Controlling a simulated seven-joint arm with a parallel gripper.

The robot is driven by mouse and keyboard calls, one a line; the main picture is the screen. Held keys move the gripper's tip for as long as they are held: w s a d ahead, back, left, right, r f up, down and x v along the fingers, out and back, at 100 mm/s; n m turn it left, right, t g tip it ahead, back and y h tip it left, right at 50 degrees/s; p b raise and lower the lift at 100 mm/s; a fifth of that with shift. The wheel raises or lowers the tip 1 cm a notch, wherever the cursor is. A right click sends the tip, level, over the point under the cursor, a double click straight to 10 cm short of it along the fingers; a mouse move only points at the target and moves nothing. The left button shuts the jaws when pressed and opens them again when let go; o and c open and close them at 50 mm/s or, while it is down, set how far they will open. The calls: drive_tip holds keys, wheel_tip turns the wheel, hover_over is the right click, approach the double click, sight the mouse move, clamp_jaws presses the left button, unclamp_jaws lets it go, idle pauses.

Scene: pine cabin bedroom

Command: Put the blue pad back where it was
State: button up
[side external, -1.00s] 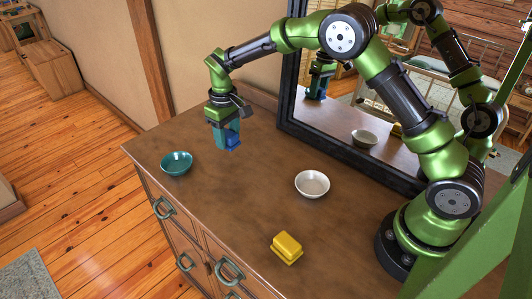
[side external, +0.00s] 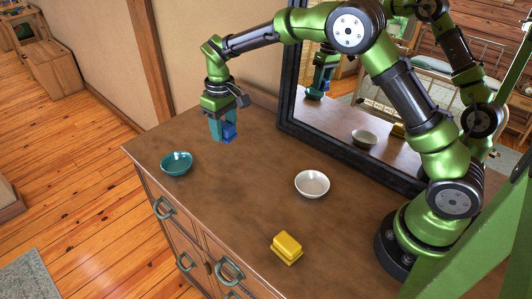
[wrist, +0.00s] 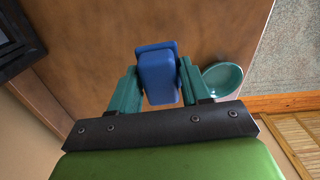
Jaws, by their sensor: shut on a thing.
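The blue pad (side external: 229,132) is held between the teal fingers of my gripper (side external: 222,130), raised above the dresser top near its far left end. In the wrist view the blue pad (wrist: 157,75) sits between the two fingertips of my gripper (wrist: 158,88), which are shut on it. The teal bowl (side external: 177,163) stands on the dresser to the lower left of the gripper, and in the wrist view the teal bowl (wrist: 222,79) shows just right of the right finger.
A white bowl (side external: 312,184) and a yellow block (side external: 286,248) stand on the dresser top (side external: 235,205). A dark-framed mirror (side external: 340,150) stands along the back. The wood between the teal and white bowls is clear. The dresser's left edge is near the teal bowl.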

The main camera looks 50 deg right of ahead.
drive_tip(key=s+a+r+n, duration=0.2)
drive_tip(key=s+a, duration=0.1)
drive_tip(key=a, duration=0.1)
drive_tip(key=n, duration=1.5)
hover_over(247, 224)
wheel_tip(247, 224, down, 3)
drive_tip(key=shift+f, duration=3.85)
drive_tip(key=shift+f, duration=0.2)
drive_tip(key=o, duration=1)
drive_tip(key=shift+r, duration=0.15)
